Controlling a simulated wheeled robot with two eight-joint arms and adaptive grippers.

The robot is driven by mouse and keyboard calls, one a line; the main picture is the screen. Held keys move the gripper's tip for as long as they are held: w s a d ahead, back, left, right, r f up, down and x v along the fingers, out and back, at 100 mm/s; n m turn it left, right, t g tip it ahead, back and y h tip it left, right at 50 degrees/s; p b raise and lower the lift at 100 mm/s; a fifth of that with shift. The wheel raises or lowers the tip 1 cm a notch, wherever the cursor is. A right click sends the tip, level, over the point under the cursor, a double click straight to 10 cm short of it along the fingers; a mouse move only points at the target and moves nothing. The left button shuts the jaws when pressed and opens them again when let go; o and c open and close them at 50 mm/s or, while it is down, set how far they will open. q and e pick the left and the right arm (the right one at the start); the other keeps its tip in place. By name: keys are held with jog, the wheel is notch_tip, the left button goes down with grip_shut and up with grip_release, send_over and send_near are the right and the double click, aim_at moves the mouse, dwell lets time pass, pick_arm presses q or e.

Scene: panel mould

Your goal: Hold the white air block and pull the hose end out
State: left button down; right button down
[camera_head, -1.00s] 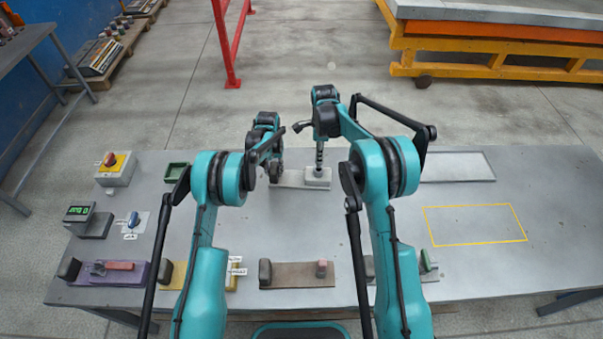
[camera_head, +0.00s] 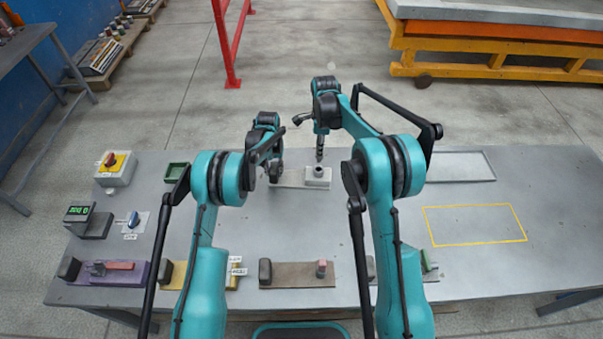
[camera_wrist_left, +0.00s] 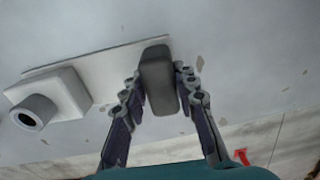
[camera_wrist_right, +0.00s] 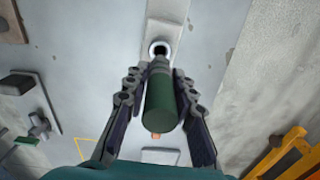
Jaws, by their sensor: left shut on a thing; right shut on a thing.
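The white air block (camera_head: 326,182) sits at the right end of a pale plate on the table, with a round socket on top. In the left wrist view the air block (camera_wrist_left: 70,88) shows its socket empty. My left gripper (camera_head: 275,172) is shut on the dark grey grip (camera_wrist_left: 158,75) at the plate's other end. My right gripper (camera_wrist_right: 158,85) is shut on the green hose end (camera_wrist_right: 163,105). In the head view the dark tip of the hose end (camera_head: 320,153) hangs upright just above the socket, with a small gap between them.
A brown plate (camera_head: 300,275) lies near the front edge. The yellow-outlined area (camera_head: 475,224) on the right is clear.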

jog(key=shift+r, duration=1.5)
pick_arm(q)
jog(key=c, duration=1.1)
grip_release()
jog(key=shift+r, duration=0.1)
notch_tip(320, 180, up, 12)
